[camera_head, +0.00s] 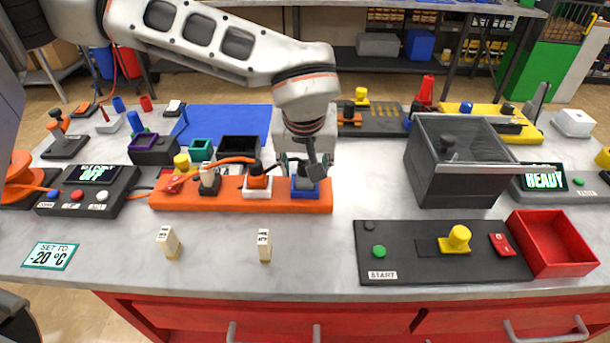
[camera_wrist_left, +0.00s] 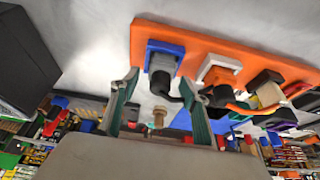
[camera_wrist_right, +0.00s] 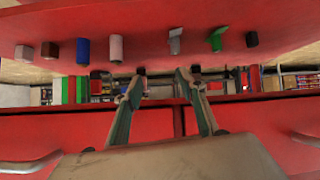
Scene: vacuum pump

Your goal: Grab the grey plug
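The grey plug (camera_wrist_left: 160,79) sits in the blue socket (camera_wrist_left: 179,51) at one end of the orange power strip (camera_wrist_left: 203,50). In the head view the blue socket (camera_head: 303,194) is at the right end of the orange strip (camera_head: 225,203), and my left gripper (camera_head: 305,160) is just above and behind it, partly hiding the plug. In the left wrist view my left gripper (camera_wrist_left: 165,88) is open, its fingertips apart on either side of the grey plug. My right gripper (camera_wrist_right: 161,82) is open and empty in the right wrist view, facing red cabinet surfaces.
An orange plug (camera_head: 258,181) with its cable stands beside the blue socket, with a dark plug (camera_head: 209,182) further left. Two small white labelled blocks (camera_head: 168,242) stand in front of the strip. A grey clear-lidded box (camera_head: 455,175) is to the right. The counter between is clear.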

